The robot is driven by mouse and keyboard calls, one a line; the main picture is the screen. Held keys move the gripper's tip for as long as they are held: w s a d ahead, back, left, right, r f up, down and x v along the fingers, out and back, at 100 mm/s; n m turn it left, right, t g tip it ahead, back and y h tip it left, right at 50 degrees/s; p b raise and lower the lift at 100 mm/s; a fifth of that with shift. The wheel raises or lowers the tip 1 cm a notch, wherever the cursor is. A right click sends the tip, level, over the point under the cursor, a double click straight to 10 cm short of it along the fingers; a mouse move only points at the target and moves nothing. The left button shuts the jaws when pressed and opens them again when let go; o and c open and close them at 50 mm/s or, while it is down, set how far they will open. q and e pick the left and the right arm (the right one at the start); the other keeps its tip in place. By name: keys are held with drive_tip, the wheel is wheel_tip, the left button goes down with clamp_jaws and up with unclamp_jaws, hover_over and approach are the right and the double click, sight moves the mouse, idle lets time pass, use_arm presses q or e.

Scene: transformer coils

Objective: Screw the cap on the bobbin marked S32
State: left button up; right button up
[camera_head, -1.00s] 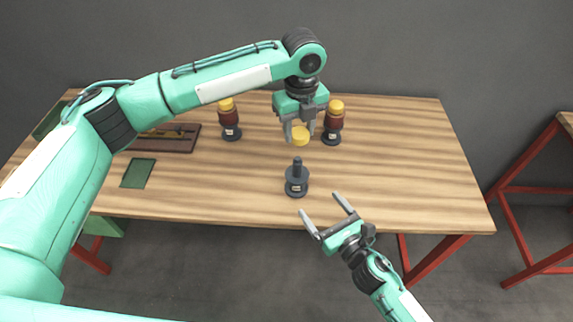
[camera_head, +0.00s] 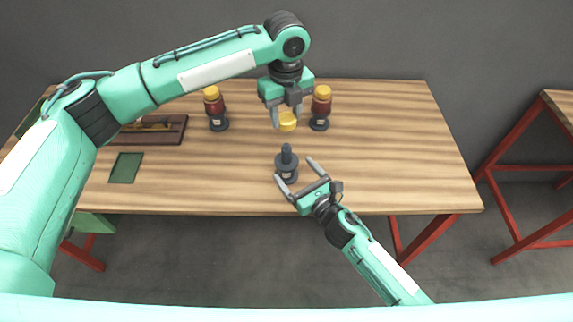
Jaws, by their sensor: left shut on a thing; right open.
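A dark bobbin (camera_head: 287,172) with a threaded post on top stands upright near the table's front edge. It bears a small white label whose text is too small to read. My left gripper (camera_head: 287,118) is shut on a yellow cap (camera_head: 287,122) and holds it above and just behind the post, apart from it. My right gripper (camera_head: 298,173) is open, with its fingertips at the front of the bobbin, one to each side. I cannot tell whether they touch it.
Two dark bobbins with red-brown windings and yellow caps stand behind, one at left (camera_head: 217,108) and one at right (camera_head: 321,107). A brown tray (camera_head: 168,137) and a green mat (camera_head: 125,168) lie at left. The wooden table (camera_head: 410,150) is clear at right.

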drive_tip(key=shift+x, duration=2.3)
drive_tip(key=c, duration=1.5)
use_arm(q)
hover_over(286, 144)
drive_tip(key=shift+f, duration=2.5)
drive_tip(key=shift+f, duration=0.1)
drive_tip(key=shift+f, duration=0.8)
drive_tip(key=shift+f, duration=0.55)
